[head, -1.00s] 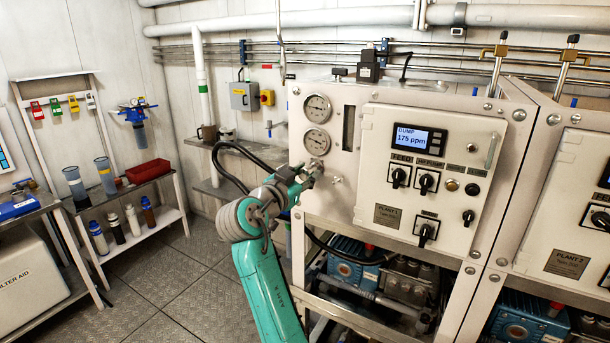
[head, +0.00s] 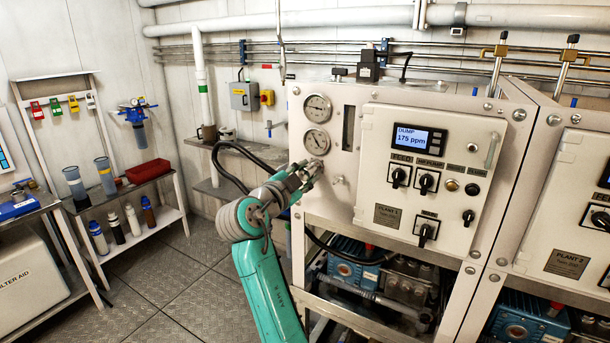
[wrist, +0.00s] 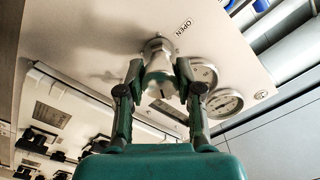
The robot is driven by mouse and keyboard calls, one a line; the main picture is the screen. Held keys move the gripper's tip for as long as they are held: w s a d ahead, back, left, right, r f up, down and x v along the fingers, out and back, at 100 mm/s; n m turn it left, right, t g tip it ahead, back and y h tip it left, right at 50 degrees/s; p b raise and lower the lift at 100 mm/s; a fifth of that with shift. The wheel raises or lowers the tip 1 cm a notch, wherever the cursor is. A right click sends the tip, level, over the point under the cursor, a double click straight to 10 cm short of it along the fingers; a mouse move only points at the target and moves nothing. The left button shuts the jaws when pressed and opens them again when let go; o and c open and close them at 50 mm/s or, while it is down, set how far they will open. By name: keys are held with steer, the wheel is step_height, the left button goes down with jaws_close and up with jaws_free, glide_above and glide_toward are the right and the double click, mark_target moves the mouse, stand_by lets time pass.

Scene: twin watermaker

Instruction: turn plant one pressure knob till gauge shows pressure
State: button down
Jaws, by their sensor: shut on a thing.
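The plant one pressure knob (wrist: 158,62) is a pale metal knob on the white panel, with an "OPEN" label beside it in the wrist view. My gripper (wrist: 158,80) is shut on it, one finger on each side. In the head view my gripper (head: 313,172) is at the panel just below the gauges and hides most of the knob. The upper gauge (head: 317,107) and lower gauge (head: 316,141) are round and white-faced. Both gauges also show right of the knob in the wrist view; one is the nearer gauge (wrist: 223,103). Their readings are too small to tell.
The plant 1 control box (head: 435,170) with a display reading 175 ppm and several switches stands right of my gripper. A black hose (head: 232,165) passes behind my arm. A shelf (head: 150,172) with bottles stands at the left; the floor between is clear.

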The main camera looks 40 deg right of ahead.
steer(key=shift+f, duration=0.1)
steer(key=c, duration=0.7)
jaws_free()
steer(key=shift+c, duration=0.2)
steer(key=shift+a, duration=0.15)
steer(key=v, duration=1.1)
steer(key=shift+s+a, duration=0.15)
steer(key=shift+a, duration=0.2)
